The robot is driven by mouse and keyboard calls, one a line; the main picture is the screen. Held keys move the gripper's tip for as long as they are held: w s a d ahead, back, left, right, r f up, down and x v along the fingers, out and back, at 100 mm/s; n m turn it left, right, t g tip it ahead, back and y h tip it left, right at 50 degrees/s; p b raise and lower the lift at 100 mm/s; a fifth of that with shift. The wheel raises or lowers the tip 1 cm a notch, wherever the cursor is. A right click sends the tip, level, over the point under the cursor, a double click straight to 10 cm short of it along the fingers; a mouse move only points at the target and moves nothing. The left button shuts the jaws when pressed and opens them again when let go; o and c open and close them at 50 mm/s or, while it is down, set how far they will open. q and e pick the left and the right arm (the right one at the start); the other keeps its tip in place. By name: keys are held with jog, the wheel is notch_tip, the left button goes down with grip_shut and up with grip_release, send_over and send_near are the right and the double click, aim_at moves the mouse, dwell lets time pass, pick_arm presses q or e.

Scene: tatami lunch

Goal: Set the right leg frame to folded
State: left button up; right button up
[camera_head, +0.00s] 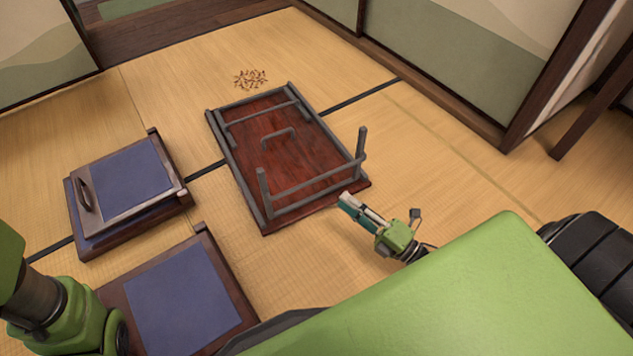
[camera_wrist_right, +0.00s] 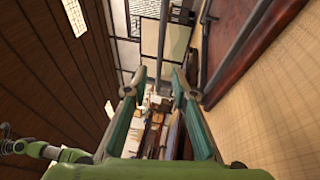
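A low table (camera_head: 275,145) with a dark red-brown top lies upside down on the tatami in the head view. Its near leg frame, toward the right end, stands up (camera_head: 312,181), with two grey posts joined by a crossbar. The far leg frame (camera_head: 262,117) lies flat against the underside. My right gripper (camera_head: 346,199) is beside the table's near right corner, close to the standing frame. In the right wrist view its fingers (camera_wrist_right: 160,80) are apart and nothing is held; a grey post (camera_wrist_right: 163,45) shows beyond the fingertips. Contact cannot be told. My left gripper is out of view.
Two seats with blue cushions (camera_head: 133,183) (camera_head: 180,300) lie left of and in front of the table. A small pile of brown bits (camera_head: 250,79) lies behind it. Tatami (camera_head: 440,160) is clear on the right, up to the sliding panels.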

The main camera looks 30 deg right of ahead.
aim_at(316, 180)
jog(key=b+x, duration=0.3)
jog(key=x, duration=0.8)
grip_shut()
